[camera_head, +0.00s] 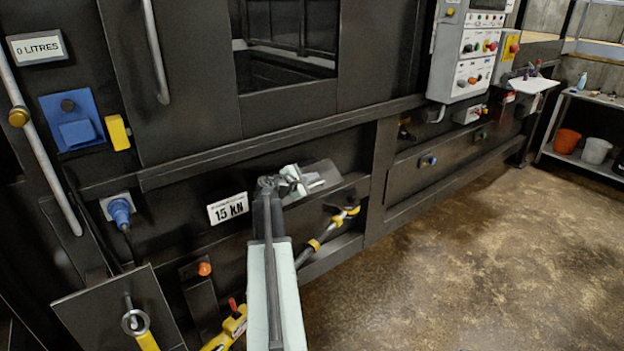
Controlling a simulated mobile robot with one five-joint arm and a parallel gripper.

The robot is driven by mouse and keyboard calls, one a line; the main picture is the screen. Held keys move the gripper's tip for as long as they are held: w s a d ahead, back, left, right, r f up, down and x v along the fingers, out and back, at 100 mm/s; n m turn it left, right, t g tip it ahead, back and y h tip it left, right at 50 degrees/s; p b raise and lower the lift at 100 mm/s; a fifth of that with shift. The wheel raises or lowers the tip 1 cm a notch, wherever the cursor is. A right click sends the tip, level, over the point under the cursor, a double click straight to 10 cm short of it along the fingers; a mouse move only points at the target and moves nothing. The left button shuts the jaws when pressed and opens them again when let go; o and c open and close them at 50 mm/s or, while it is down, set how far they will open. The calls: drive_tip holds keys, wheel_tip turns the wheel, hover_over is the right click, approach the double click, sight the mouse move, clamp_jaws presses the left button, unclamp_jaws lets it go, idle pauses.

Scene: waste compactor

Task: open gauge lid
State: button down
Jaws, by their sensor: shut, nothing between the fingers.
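A clear, smoky pane (325,172), which looks like the gauge lid, is on the dark machine front, right of the "15 kN" plate (228,208). My gripper (303,181) is at the end of my pale arm, in front of the pane and overlapping it in the picture. The gripper is shut and empty. I cannot tell whether it touches the pane, or how far the pane is tilted. My gripper and arm hide the pane's left part, and no gauge face shows clearly.
A grey pipe with yellow collars (314,246) runs below the pane. A blue plug (120,212), an orange knob (204,269) and a tilted dark plate (105,315) are at the left. A control box (468,50) is at upper right. The floor (460,270) at right is clear.

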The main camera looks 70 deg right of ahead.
drive_tip(key=c, duration=1.8)
unclamp_jaws()
drive_tip(key=p+v, duration=0.2)
drive_tip(key=v, duration=0.5)
drive_tip(key=shift+a, duration=0.35)
